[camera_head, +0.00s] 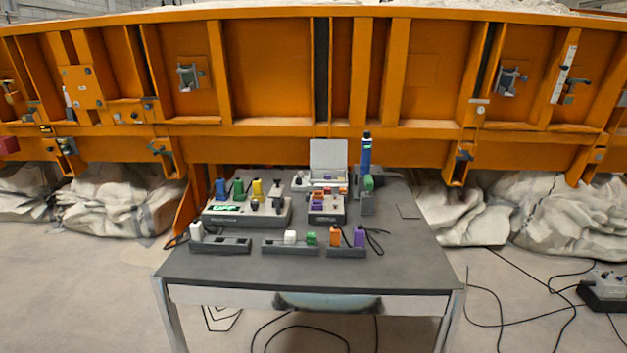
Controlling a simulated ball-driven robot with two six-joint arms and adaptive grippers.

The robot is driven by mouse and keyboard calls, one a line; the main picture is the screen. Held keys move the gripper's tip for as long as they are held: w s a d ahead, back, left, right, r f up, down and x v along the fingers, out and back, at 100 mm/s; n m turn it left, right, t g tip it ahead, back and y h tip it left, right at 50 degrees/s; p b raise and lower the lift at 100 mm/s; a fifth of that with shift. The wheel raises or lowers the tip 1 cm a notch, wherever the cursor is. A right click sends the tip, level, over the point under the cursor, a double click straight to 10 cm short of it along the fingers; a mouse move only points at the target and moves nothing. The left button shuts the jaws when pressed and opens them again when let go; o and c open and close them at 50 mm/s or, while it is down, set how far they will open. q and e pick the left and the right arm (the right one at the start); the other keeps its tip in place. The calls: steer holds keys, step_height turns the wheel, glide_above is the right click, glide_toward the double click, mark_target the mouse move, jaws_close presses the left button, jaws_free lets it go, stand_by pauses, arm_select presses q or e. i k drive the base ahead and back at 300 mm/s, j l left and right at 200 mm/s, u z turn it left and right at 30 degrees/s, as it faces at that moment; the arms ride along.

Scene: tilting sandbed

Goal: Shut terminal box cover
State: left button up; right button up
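The terminal box (318,184) stands at the back middle of the grey table. Its light grey cover (328,154) stands up at the back of the box, so the box is open. Small coloured parts show inside, partly hidden by the unit in front. Neither of my grippers is in the head view.
On the table (300,272) a grey device with a green display (225,209) stands left of the middle. A smaller unit with coloured blocks (327,208) stands in front of the box. A blue cylinder (366,152) stands upright to its right. Dark trays hold coloured plugs along the front.

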mark_target(324, 154)
steer(key=i+l+z, duration=0.2)
steer(key=l+z, duration=0.25)
steer(key=i+l+z, duration=0.3)
steer(key=l+z, duration=0.15)
steer(key=l, duration=0.15)
steer(key=i+l+z, duration=0.7)
steer(key=z, duration=0.25)
steer(key=i+u, duration=0.3)
steer(key=i, duration=0.2)
steer(key=i+l+u, duration=0.3)
steer(key=i, duration=0.25)
steer(key=i+j+u, duration=0.1)
steer(key=u, duration=0.3)
steer(key=i+u, duration=0.6)
steer(key=u, duration=0.25)
steer(key=i+l+u, duration=0.1)
steer(key=u, duration=0.3)
steer(key=i+l+u, duration=0.2)
steer(key=u, duration=0.2)
steer(key=i+l, duration=0.05)
steer(key=i, duration=0.05)
